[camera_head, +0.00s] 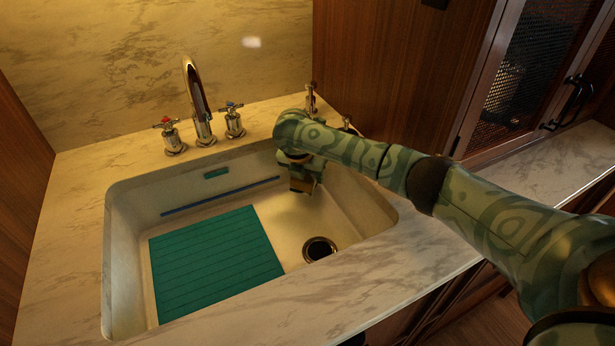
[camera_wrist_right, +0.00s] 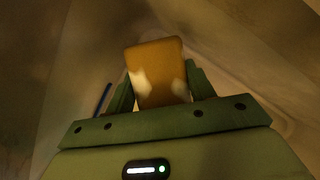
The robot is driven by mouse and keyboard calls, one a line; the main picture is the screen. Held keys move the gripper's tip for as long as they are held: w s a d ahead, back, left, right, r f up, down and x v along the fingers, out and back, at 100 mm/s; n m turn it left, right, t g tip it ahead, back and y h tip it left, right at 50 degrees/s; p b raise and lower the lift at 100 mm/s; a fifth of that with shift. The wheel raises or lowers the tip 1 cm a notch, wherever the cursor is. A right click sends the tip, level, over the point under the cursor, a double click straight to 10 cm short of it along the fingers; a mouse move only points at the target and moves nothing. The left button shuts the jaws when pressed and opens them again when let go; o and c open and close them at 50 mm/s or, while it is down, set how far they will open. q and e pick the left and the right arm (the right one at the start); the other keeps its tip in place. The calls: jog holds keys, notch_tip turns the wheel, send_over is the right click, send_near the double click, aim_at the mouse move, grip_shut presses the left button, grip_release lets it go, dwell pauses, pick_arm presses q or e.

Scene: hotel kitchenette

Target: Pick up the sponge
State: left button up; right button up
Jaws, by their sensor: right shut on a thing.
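The sponge (camera_wrist_right: 157,70) is a flat yellow-orange block in the right wrist view, held between the two green fingers of my right gripper (camera_wrist_right: 160,92). The gripper is shut on it. In the head view my right gripper (camera_head: 305,184) hangs down inside the sink (camera_head: 345,205), near its back right part, with a small tan bit at its tip. The sponge is mostly hidden there by the gripper and wrist. I cannot tell whether the sponge touches the sink. My left gripper is not in view.
A teal ribbed mat (camera_head: 212,262) lies in the sink's left part, and the drain (camera_head: 319,249) is front right. Wood panels (camera_head: 385,75) rise at the back right. The front counter (camera_head: 400,275) is clear.

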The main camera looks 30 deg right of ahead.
jog(key=s+r+p, duration=0.1)
jog(key=r, duration=0.1)
jog(key=s+r+p, duration=0.3)
jog(key=r+p, duration=0.1)
jog(key=shift+s+a+r, duration=0.25)
jog(key=shift+a+r, duration=0.1)
jog(key=shift+a, duration=0.05)
pick_arm(q)
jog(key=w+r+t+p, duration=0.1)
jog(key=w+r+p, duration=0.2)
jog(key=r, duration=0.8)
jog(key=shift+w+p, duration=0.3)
jog(key=shift+p, duration=0.7)
pick_arm(e)
jog(key=s+a+r, duration=0.2)
jog(key=s, duration=0.6)
jog(key=shift+s+r, duration=0.15)
jog(key=shift+s, duration=0.05)
